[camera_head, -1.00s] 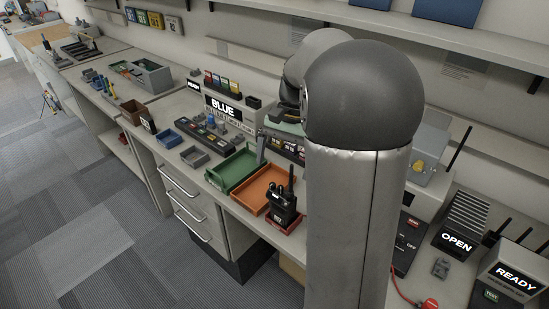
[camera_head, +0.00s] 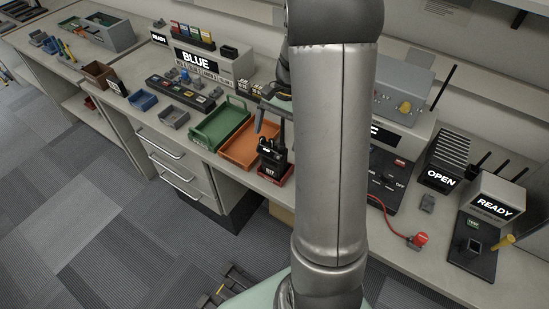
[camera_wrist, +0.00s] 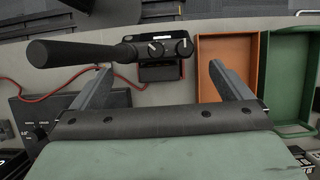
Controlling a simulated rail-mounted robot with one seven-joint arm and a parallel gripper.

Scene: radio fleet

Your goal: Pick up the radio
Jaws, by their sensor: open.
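The black radio (camera_head: 271,152) stands upright in a small dark stand with red edges (camera_head: 284,180), at the front edge of the counter. Its antenna points up. In the wrist view I look down on the radio (camera_wrist: 163,47), with its two knobs facing me and its thick antenna (camera_wrist: 80,52) stretching left. My gripper (camera_wrist: 160,68) is open, one finger on each side of the radio's stand in the picture, and nothing is held. How far the fingertips are above the radio is hard to tell. In the head view my arm hides most of the gripper.
An orange tray (camera_head: 237,160) lies beside the radio, with a green tray (camera_head: 202,134) to its left. The BLUE unit (camera_head: 215,85) is behind.

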